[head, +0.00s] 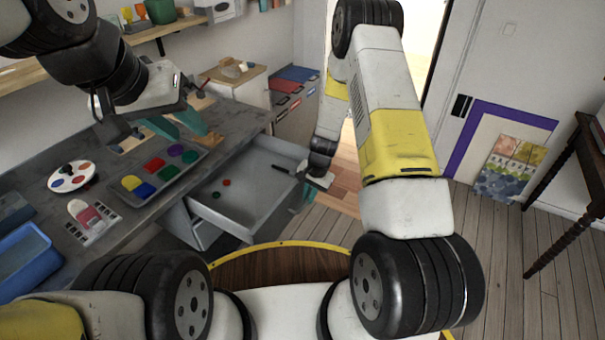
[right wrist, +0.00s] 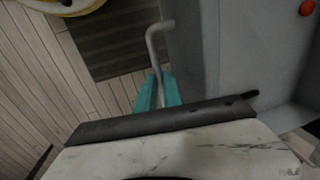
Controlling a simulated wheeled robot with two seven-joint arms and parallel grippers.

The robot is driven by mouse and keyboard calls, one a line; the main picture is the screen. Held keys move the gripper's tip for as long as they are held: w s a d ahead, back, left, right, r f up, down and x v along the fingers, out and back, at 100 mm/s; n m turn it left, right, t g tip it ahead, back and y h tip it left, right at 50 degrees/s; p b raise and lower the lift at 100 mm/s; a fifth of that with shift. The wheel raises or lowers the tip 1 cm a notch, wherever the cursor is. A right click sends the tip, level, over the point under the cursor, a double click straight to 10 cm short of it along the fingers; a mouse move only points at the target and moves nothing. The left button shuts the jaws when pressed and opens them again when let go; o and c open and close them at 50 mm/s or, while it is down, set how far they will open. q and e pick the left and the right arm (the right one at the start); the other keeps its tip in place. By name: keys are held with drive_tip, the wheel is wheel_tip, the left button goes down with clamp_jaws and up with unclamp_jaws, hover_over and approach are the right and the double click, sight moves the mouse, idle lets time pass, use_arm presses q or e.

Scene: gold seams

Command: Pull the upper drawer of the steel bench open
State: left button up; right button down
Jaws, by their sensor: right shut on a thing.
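The upper drawer (head: 250,195) of the steel bench (head: 235,122) stands well out from the bench front in the head view. Its grey interior holds a small red piece (head: 227,182) and a green piece (head: 216,195). My right gripper (head: 306,196) is at the drawer's front, partly hidden in the head view. In the right wrist view its teal fingers (right wrist: 158,92) are shut on the bent grey drawer handle (right wrist: 152,45), beside the drawer front. My left gripper (head: 177,127) hangs above the bench top, its teal fingers apart and empty.
The bench top holds a tray of coloured paints (head: 140,200), a round palette (head: 72,177) and a blue bin (head: 22,262). A cabinet (head: 293,100) stands beyond the drawer. A dark table (head: 575,150) is at right; wooden floor between is clear.

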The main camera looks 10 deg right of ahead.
drive_tip(key=c, duration=1.5)
unclamp_jaws()
wheel_tip(320, 180, up, 8)
drive_tip(key=d, duration=0.1)
drive_tip(key=shift+s+f, duration=0.15)
drive_tip(key=shift+s, duration=0.2)
